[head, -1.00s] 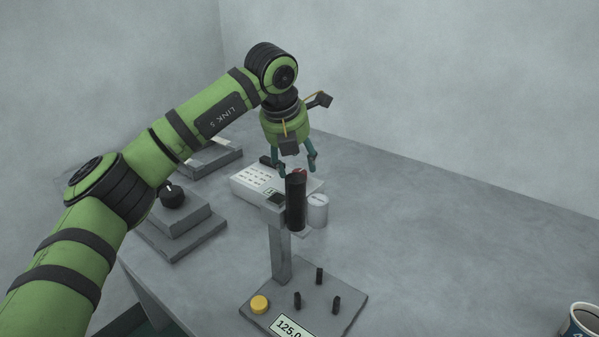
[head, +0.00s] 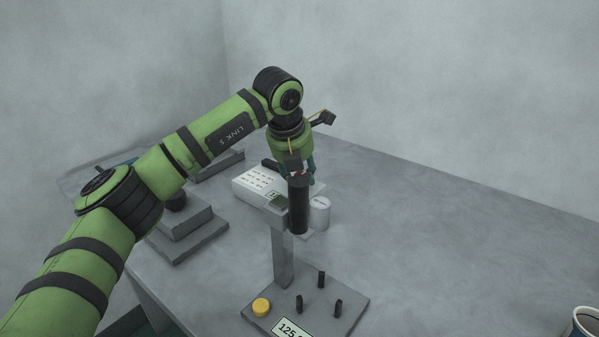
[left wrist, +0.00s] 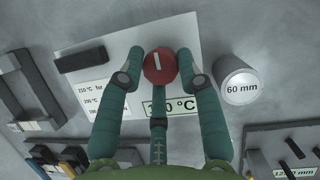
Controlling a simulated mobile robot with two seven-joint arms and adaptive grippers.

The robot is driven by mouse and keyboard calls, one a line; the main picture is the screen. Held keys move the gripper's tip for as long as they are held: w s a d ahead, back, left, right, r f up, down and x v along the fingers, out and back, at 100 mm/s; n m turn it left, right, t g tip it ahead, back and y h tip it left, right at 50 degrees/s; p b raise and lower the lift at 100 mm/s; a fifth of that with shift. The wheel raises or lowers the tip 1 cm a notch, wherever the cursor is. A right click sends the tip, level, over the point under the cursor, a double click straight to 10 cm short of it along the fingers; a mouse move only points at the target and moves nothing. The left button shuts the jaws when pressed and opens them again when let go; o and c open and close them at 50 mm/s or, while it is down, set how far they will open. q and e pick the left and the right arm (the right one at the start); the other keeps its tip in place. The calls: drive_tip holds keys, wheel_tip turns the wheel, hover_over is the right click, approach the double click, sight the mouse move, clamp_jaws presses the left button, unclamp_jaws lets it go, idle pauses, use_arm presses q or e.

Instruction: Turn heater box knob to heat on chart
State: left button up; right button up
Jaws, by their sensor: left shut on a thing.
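The white heater box (head: 246,188) stands on the table behind a black cylinder. Its round red knob (left wrist: 160,68) has a white mark pointing roughly up in the left wrist view. The box's display (left wrist: 184,107) reads "1_0 °C", its middle digit hidden by a finger. A chart (left wrist: 93,100) with temperature lines is partly covered by a finger. My left gripper (left wrist: 160,60) is shut on the red knob, its fingers around it. In the head view my left gripper (head: 301,176) is partly hidden by the black cylinder. My right gripper is not in view.
The black cylinder (head: 299,208) sits on a grey post and base (head: 345,308) with a yellow button, pegs and a readout. A white 60 mm cylinder (left wrist: 239,82) stands close beside the heater box. Grey stepped fixtures (head: 185,240) are left. A cup (head: 584,322) is at lower right.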

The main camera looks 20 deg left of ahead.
use_arm(q)
drive_tip(key=shift+w+r+m, duration=0.1)
drive_tip(key=shift+r+m, duration=0.15)
drive_tip(key=shift+m, duration=0.05)
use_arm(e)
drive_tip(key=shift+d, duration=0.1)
use_arm(q)
drive_tip(key=shift+m+p, duration=0.3)
drive_tip(key=shift+p, duration=0.15)
drive_tip(key=m+h+p, duration=0.1)
drive_tip(key=m+p, duration=0.2)
drive_tip(key=shift+w+r+m+h, duration=0.1)
drive_tip(key=shift+r+m+h, duration=0.05)
drive_tip(key=shift+m+h, duration=0.2)
drive_tip(key=shift+m+g+h+p, duration=0.45)
drive_tip(key=shift+m+g+p, duration=0.05)
drive_tip(key=shift+m+p, duration=0.6)
drive_tip(key=shift+m, duration=0.45)
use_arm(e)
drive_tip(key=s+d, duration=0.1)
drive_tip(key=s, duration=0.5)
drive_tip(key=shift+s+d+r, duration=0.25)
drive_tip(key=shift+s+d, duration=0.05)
use_arm(q)
drive_tip(key=shift+d, duration=0.1)
